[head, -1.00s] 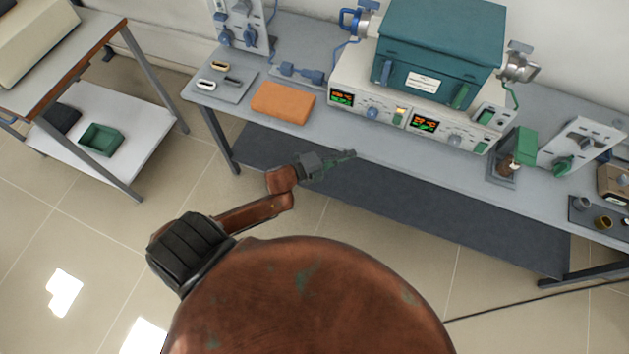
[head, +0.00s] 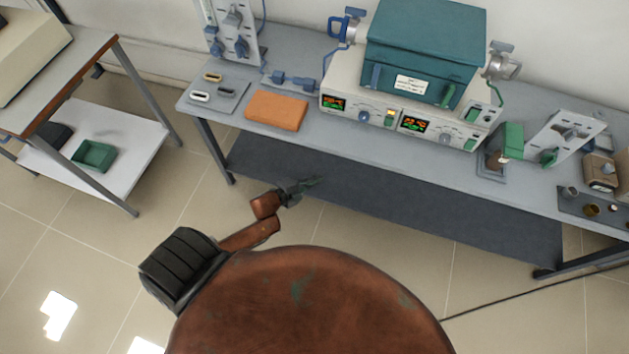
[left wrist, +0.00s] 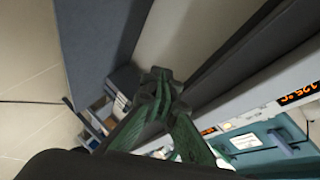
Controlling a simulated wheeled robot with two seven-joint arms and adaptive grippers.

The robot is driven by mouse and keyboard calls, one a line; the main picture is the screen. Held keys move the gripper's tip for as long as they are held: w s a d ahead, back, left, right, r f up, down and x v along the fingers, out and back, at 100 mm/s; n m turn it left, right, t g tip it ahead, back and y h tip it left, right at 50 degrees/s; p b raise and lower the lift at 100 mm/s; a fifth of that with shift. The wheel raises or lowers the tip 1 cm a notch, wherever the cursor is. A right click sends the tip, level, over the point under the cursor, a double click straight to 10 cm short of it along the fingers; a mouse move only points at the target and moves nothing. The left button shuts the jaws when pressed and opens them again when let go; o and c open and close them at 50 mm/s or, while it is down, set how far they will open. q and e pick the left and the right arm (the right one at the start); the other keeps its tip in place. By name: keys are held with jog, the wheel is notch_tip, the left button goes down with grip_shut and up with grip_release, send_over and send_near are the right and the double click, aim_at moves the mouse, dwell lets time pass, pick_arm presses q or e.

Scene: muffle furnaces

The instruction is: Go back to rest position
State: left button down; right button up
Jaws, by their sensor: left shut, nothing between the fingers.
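My left gripper (head: 313,182) is in front of the long grey bench, over the dark lower shelf in the head view. Its green fingers are shut and hold nothing. In the left wrist view the closed green fingers (left wrist: 160,78) meet at their tips, with the bench and the furnace displays tilted behind them. My left arm is drawn in near my round brown body at the bottom of the head view. My right gripper does not show in either view.
The bench (head: 330,139) carries a teal furnace (head: 420,45) on a white control unit (head: 380,112), an orange block (head: 276,111) and a small tray (head: 232,101). A side table (head: 92,63) stands left. A green bin (head: 94,155) sits on its lower shelf. Tiled floor lies between.

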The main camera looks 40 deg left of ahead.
pick_arm(q)
jog(key=shift+s+a+f, duration=0.15)
jog(key=shift+s+f, duration=0.05)
jog(key=shift+f, duration=0.1)
dwell(0.4)
jog(key=s+a+f+n+g+y, duration=0.2)
jog(key=s+a+f+n+g, duration=0.15)
jog(key=s+f, duration=0.85)
jog(key=s+a+f+n+g+y, duration=0.25)
jog(key=s+f+n, duration=0.25)
jog(key=s+f, duration=0.7)
jog(key=s+d+f+n+g, duration=0.2)
jog(key=s+f, duration=0.2)
jog(key=s, duration=0.5)
jog(key=s+d+f+n+g, duration=0.2)
jog(key=s+f, duration=0.3)
jog(key=s, duration=0.4)
jog(key=s+d+f+n+g, duration=0.2)
jog(key=s+f, duration=0.2)
jog(key=s, duration=0.6)
jog(key=shift+d+f+g+h, duration=0.2)
jog(key=shift+d+g+h, duration=0.05)
jog(key=shift+g+h, duration=0.15)
